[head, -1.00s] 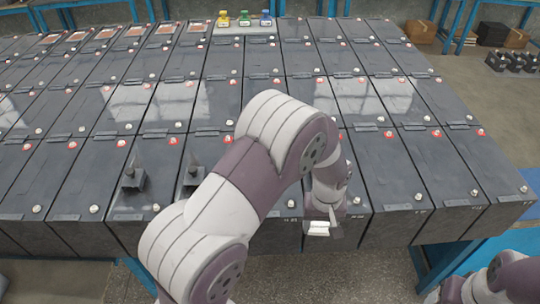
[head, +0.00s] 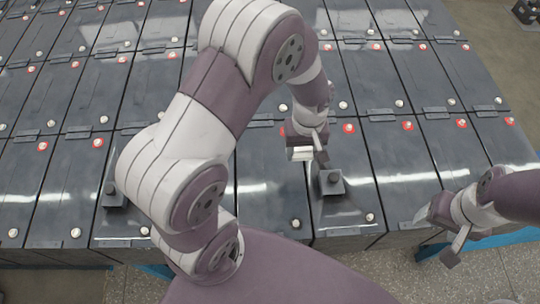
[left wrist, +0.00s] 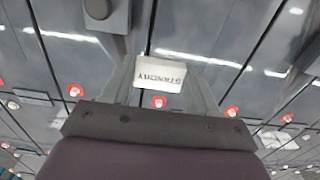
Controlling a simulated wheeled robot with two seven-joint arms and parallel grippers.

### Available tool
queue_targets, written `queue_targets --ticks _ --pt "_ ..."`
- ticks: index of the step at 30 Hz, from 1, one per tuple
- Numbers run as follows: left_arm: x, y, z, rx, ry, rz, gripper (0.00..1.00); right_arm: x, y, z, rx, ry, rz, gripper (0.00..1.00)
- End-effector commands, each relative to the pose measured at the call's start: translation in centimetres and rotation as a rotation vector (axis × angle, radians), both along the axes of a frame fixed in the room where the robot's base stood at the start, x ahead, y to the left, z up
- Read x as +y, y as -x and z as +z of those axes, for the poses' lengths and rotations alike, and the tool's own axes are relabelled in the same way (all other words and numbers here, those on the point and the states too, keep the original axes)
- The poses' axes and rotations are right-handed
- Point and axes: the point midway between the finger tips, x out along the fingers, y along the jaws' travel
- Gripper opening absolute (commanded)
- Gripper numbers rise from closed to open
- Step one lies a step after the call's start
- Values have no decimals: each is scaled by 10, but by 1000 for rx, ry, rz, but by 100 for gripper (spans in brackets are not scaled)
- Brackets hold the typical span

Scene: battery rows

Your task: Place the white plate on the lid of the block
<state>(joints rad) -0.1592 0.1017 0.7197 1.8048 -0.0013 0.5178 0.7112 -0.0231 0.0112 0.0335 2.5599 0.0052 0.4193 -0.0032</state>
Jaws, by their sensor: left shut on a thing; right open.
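My left gripper (head: 306,147) is shut on the white plate (head: 300,154) and holds it over the rows of dark blocks. In the left wrist view the plate (left wrist: 160,75) sits between the two fingers, with dark lettering that appears upside down and reads like "STANDBY". Below it are flat, glossy grey block lids (head: 270,190) with white and red round caps. I cannot tell which block is the task's, or the exact gap between plate and lid. My right gripper (head: 440,236) is open and empty at the lower right, near the front edge of the rows.
A black knobbed fixture (head: 331,183) stands on a lid just right of and nearer than the plate; it seems to be the one in the wrist view (left wrist: 105,14). Another fixture (head: 115,194) stands further left, partly beside my arm. Grey floor (head: 500,272) shows at front right.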

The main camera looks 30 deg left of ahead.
Motion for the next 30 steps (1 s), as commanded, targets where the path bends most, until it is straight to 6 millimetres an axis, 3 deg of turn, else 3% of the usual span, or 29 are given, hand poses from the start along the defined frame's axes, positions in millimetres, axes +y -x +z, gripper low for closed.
queue_targets --ticks 1,3,9,18,29,30 --pt "15 9 -3 8 -1 7 30 0 0 12 0 0 0 67" --pt "33 19 -15 5 -1 8 30 0 0 19 0 0 0 67" --pt "66 35 -41 2 0 4 30 0 0 28 0 0 0 67" --pt "70 37 -84 2 0 -1 30 0 0 40 0 0 0 67" --pt "69 37 -91 -1 0 0 30 0 0 35 0 0 0 67" --pt "69 37 -89 -1 0 0 71 0 0 36 0 0 0 67"
